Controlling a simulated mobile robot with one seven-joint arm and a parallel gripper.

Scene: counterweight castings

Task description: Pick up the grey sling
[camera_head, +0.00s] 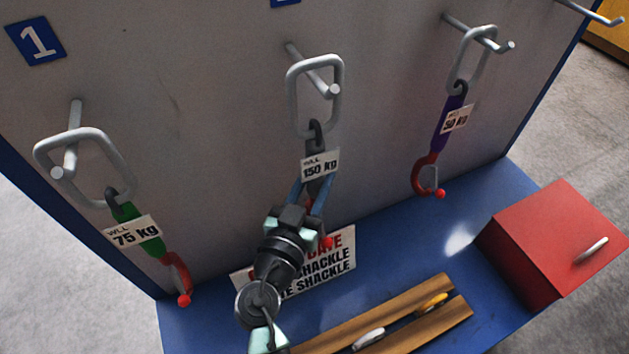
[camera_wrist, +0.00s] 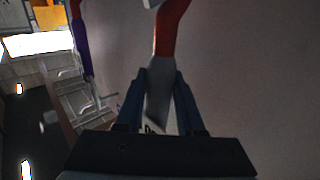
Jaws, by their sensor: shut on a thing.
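The grey sling (camera_head: 315,187) hangs in the middle of the panel, its steel ring (camera_head: 341,92) over a peg and its white tag (camera_head: 320,166) reading 150 kg. My gripper (camera_head: 311,190) is shut on its strap just below the tag, one blue finger on each side. In the wrist view the grey sling (camera_wrist: 158,108) runs between the fingers of my gripper (camera_wrist: 160,85), with its red hook (camera_wrist: 172,28) above them. In the head view my gripper hides most of that hook; only a red tip shows.
A green sling (camera_head: 142,228) tagged 75 kg hangs left and a purple sling (camera_head: 448,122) tagged 50 kg hangs right. A red box (camera_head: 545,245) stands on the blue base (camera_head: 400,245). A wooden board (camera_head: 400,318) with shackles lies in front. A sign (camera_head: 335,265) stands behind my arm.

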